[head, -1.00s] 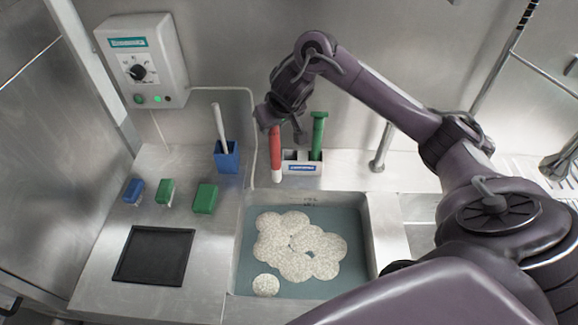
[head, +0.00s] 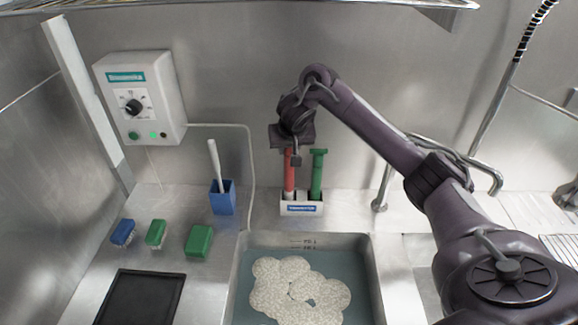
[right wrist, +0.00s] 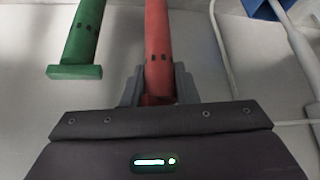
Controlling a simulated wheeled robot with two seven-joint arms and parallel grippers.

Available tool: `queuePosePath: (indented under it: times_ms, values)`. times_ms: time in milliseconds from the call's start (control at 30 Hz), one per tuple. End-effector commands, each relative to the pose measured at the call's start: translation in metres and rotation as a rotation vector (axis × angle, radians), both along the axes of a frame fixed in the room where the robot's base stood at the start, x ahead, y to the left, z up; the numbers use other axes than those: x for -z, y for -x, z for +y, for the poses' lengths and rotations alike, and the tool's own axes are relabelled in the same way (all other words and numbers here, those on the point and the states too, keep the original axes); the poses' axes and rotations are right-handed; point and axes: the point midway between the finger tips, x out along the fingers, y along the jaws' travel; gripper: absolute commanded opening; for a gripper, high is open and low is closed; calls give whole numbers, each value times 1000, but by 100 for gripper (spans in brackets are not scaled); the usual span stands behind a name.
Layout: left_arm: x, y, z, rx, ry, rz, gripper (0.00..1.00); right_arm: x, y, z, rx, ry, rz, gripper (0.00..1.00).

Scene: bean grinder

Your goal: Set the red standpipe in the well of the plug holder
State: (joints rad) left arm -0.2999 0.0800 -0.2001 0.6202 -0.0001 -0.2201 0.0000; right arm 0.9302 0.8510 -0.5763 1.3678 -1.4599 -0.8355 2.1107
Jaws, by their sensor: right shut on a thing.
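My right gripper (head: 291,150) is shut on the upper end of the red standpipe (head: 289,172), which hangs upright below it. The standpipe also shows between the fingers in the right wrist view (right wrist: 158,45). Its pale lower end is at the left part of the white plug holder (head: 301,208), behind the front wall; I cannot tell whether it rests on the bottom of the well. A green standpipe (head: 317,175) stands upright in the right part of the holder and also shows in the right wrist view (right wrist: 83,35). My left gripper is not in view.
The sink (head: 240,275) with pale round pieces in water lies in front of the holder. A blue cup (head: 223,200) with a white-handled brush stands to the left. Blue and green blocks, a black tray (head: 140,300) and a wall control box (head: 140,95) are further left.

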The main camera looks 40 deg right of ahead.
Motion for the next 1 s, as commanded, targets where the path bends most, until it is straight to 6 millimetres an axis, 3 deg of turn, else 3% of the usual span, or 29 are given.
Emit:
queuePosePath:
  times_ms: [67, 233, 600, 633, 700, 767, 1000]
  values:
    - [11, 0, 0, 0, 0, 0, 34, 14, 0, 0, 0, -1, 1, 0]
    - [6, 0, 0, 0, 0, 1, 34, 32, 1, 0, 0, 0, 2, 0]
    - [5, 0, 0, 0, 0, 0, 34, 36, 0, 0, -1, 0, 0, 0]
    - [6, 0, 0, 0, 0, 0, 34, 36, 0, 0, -1, 0, 1, 30]
    - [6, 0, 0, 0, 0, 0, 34, 36, 0, 0, -1, 0, 1, 40]
    - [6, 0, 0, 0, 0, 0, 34, 36, 0, 0, -1, 0, 1, 47]
    - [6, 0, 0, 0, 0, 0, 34, 36, 0, 0, -1, 0, 1, 48]
